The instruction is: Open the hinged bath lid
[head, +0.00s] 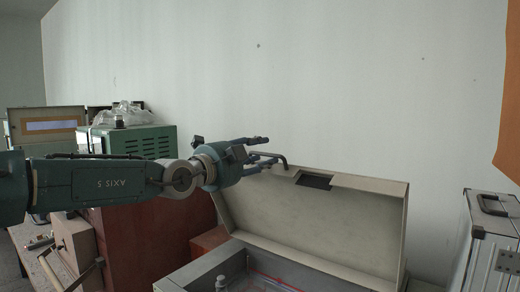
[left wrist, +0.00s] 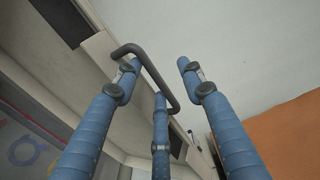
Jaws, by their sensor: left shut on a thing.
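The cream bath lid (head: 305,218) stands raised at a steep angle behind the open grey bath (head: 205,272), with its inner side facing me. The dark bar handle (head: 284,157) is on its upper edge, towards the left; it also shows in the left wrist view (left wrist: 151,69). My left gripper (head: 266,149), with blue fingers, is shut on the handle. In the left wrist view the fingers (left wrist: 160,75) are on both sides of the bar. The bath's front is cut off by the frame. My right gripper is not in view.
A silver case (head: 493,235) stands to the right of the bath. A green box (head: 150,137) with a clear plastic bag (head: 122,112) on it is behind my left arm. A plain wall rises behind the lid. An orange sheet (head: 509,130) hangs at the far right.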

